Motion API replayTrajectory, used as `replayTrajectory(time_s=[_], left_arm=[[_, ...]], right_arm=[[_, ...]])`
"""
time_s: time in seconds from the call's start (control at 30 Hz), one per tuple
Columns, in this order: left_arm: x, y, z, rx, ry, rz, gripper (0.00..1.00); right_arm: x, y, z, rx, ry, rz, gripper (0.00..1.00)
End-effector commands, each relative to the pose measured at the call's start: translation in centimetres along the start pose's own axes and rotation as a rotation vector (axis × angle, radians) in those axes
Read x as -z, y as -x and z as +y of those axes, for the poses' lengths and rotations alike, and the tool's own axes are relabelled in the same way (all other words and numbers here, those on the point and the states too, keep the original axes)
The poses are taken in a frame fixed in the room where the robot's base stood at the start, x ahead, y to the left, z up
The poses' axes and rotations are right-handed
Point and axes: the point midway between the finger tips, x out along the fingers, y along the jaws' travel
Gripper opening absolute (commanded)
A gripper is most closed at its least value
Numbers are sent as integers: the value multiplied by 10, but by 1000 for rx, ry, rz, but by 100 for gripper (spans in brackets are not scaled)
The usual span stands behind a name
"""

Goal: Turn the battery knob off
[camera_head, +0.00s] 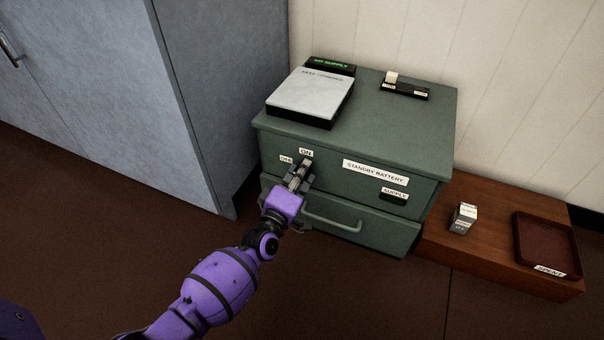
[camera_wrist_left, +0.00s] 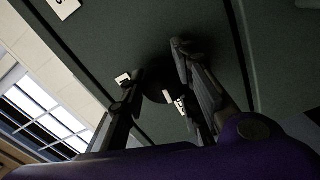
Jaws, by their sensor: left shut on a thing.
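The battery knob (camera_wrist_left: 156,84) is a dark round knob on the front of the green cabinet (camera_head: 433,190). In the head view my left gripper (camera_head: 300,170) covers most of it. The gripper's fingers sit on either side of the knob in the left wrist view (camera_wrist_left: 154,68), shut on it. An "ON" label (camera_head: 306,152) is just above the gripper and an "OFF" label (camera_head: 286,159) is to its left. I cannot tell which way the knob points. My right gripper is not in view.
A handle (camera_head: 335,222) protrudes below the gripper. A white-topped box (camera_head: 308,95) and a small black holder (camera_head: 405,89) sit on the cabinet. A low wooden bench (camera_head: 490,252) at right bears a small box (camera_head: 463,218) and a red tray (camera_head: 546,243). A grey locker (camera_head: 110,80) stands left.

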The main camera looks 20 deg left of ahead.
Motion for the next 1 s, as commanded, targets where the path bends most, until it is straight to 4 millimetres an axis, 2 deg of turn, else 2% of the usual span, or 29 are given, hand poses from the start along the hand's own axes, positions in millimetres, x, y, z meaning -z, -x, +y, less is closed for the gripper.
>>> replayTrajectory(time_s=[0.03,0.3,0.87,0.9,1.0], left_arm=[[-4,-2,6,-10,28,-4,3],[-3,-2,7,-11,125,-1,3],[-1,-2,8,-13,151,2,3],[-1,-3,8,-13,151,2,34],[-1,-2,7,-12,150,2,44]], right_arm=[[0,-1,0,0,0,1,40],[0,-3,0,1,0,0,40],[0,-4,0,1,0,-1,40],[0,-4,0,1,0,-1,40],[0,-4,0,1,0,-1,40]])
